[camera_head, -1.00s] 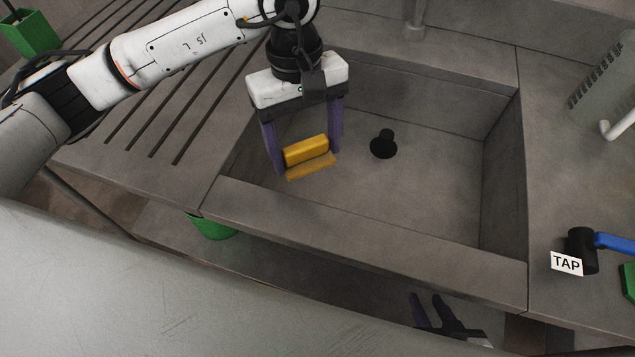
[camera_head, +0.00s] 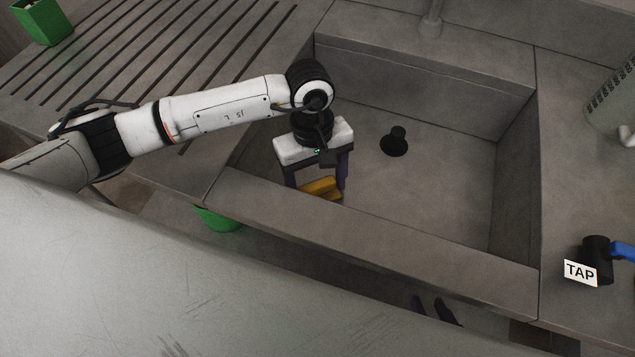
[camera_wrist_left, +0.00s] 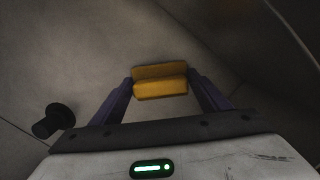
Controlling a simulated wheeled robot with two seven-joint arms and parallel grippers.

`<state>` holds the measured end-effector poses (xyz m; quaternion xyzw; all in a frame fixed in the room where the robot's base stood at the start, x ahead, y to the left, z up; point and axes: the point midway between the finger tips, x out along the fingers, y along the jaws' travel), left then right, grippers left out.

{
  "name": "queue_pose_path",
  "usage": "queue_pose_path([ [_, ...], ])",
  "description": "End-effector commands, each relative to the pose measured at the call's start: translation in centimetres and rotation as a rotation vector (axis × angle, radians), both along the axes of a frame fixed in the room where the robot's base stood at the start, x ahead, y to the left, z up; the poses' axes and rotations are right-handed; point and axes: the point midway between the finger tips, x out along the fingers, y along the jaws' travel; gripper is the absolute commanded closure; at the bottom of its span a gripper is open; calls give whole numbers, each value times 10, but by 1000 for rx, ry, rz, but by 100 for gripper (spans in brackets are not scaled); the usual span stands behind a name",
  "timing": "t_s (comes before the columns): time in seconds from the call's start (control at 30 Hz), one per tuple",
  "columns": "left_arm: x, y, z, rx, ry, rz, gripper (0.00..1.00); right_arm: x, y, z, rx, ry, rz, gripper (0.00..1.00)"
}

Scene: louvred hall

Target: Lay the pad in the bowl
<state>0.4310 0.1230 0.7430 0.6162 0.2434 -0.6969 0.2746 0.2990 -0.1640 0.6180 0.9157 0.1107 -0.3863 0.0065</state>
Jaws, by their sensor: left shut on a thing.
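The yellow pad (camera_head: 321,188) is between the fingers of my left gripper (camera_head: 316,186), which is shut on it. In the left wrist view the pad (camera_wrist_left: 160,88) spans the gap between the purple fingertips (camera_wrist_left: 160,82). The bowl is the grey sink basin (camera_head: 440,190). The gripper and pad are inside its left front part, low behind the front rim. The rim hides some of the pad's lower edge, and I cannot tell whether it touches the floor. My right gripper (camera_head: 435,308) is below the sink's front, its fingers apart and empty, partly hidden.
A black plug (camera_head: 396,142) stands on the basin floor, right of the left gripper; it also shows in the left wrist view (camera_wrist_left: 52,121). A spout (camera_head: 431,25) is behind. A tap with a blue lever (camera_head: 597,262) is at right. The grooved drainboard (camera_head: 150,70) lies left.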

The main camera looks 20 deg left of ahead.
Motion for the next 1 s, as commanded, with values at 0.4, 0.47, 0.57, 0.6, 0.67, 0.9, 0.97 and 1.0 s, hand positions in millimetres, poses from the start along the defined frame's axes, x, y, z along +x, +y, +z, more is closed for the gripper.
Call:
queue_pose_path([
  [0.4,1,0,-4,0,-1,0,22,0,1,-5,-1,3,2,69],
  [0.47,1,0,-4,0,-1,0,12,0,1,-4,-1,3,3,69],
  [0.57,1,0,-4,0,-1,0,12,0,2,-4,1,1,4,69],
  [0.6,1,0,-4,0,-1,0,12,0,2,-3,1,1,4,69],
  [0.67,1,0,-4,0,-1,0,12,1,3,-3,2,0,5,69],
  [0.9,2,1,6,-1,-5,0,12,1,3,2,4,-4,5,69],
  [0.97,4,2,15,0,-6,-1,12,1,3,0,5,-4,5,69],
  [1.0,4,3,23,0,-7,0,12,1,3,0,4,-4,5,69],
])
